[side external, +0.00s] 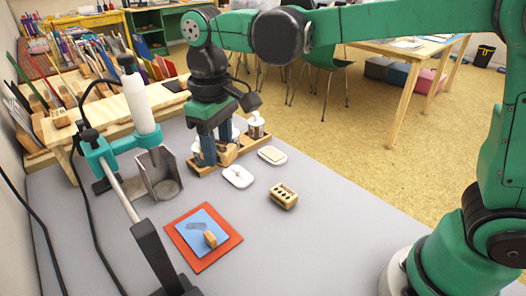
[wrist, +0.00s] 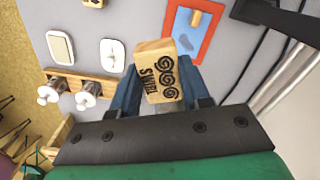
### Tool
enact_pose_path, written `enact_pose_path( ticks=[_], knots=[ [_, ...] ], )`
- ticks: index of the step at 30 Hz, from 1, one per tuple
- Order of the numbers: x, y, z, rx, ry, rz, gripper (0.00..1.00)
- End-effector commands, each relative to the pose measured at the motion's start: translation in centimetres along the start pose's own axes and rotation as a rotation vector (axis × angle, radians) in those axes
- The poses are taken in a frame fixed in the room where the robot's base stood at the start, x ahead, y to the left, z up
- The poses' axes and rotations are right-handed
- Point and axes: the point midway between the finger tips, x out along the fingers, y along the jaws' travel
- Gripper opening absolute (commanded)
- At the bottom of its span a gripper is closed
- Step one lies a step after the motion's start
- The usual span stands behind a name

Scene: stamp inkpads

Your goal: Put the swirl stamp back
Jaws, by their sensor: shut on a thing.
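The swirl stamp (wrist: 158,75) is a light wooden block with dark swirls and the word SWIRL on the face towards the wrist camera. My gripper (wrist: 165,92) is shut on it, with the blue fingers on either side. In the side view my gripper (side external: 222,148) is low at the wooden rack (side external: 196,168), with the stamp (side external: 228,156) between its fingers. The rack (wrist: 62,74) also shows at the left of the wrist view, with white-capped items in it. I cannot tell whether the stamp touches the rack.
Two white inkpads (side external: 238,177) (side external: 272,155) lie in front of the rack. A red-bordered blue sheet (side external: 189,222) carries a small wooden block (side external: 210,239). A grey metal holder (side external: 158,176) stands left of the rack.

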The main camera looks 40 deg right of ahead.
Motion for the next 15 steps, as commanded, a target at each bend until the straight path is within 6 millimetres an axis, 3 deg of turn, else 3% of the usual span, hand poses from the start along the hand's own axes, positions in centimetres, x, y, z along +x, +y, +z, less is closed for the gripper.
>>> enact_pose_path(
  ticks=[3, 9, 12, 15],
  knots=[
    [-2.6, 1.6, 2.4, 0.164, 0.000, 0.000, 0.07],
    [-4.8, 2.8, 5.1, 0.339, 0.000, 0.000, 0.07],
    [-4.7, 3.0, 5.5, 0.372, 0.000, 0.001, 0.07],
    [-3.2, 3.0, 5.6, 0.380, 0.000, 0.001, 0.07]
  ],
)
